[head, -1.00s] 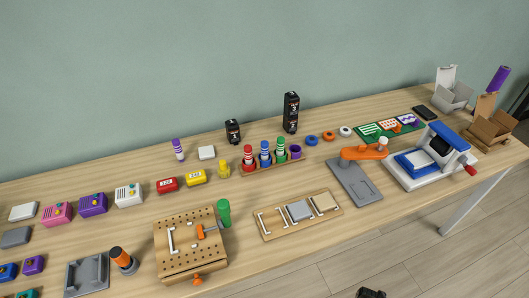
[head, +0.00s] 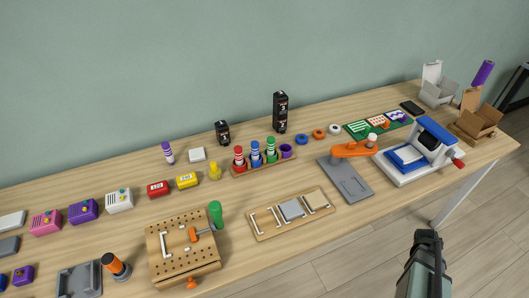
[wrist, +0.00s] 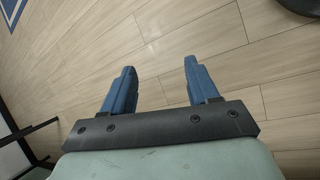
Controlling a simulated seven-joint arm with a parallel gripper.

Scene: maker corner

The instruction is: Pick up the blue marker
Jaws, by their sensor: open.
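My gripper (head: 428,240) is at the lower right of the head view, out over the floor in front of the table and well apart from the marker. In the wrist view my gripper (wrist: 157,80) shows two blue fingers spread apart with only floor between them. The marker does not show in the wrist view.
In front lies a wooden tray (head: 262,233) with flat parts. An orange-armed grey device (head: 345,180) stands to the right.

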